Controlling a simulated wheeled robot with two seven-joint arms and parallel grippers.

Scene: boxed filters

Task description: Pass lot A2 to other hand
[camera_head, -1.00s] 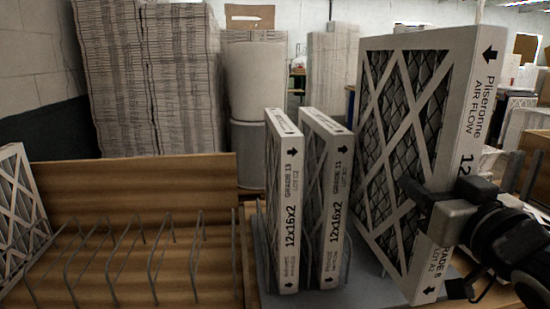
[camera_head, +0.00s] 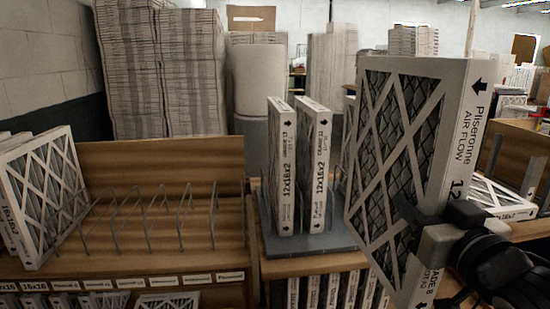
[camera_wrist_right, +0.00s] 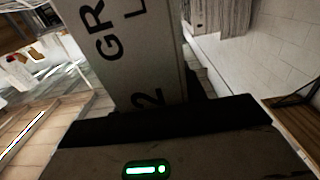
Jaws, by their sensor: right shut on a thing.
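The lot A2 filter (camera_head: 400,150) is a large white-framed box filter with a dark pleated face and a lattice. It stands upright and a little tilted at the right of the head view. My right gripper (camera_head: 428,232) is shut on its lower edge, partly covering the printing there. In the right wrist view the filter's printed side (camera_wrist_right: 130,50) rises from the jaws. My left gripper is not in view.
Two thinner filters, one (camera_head: 283,170) left of the other (camera_head: 315,170), stand on a grey tray (camera_head: 300,246). Left of them is a wooden shelf with an empty wire rack (camera_head: 150,215); lattice filters (camera_head: 48,195) lean at its left end. More filters sit below.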

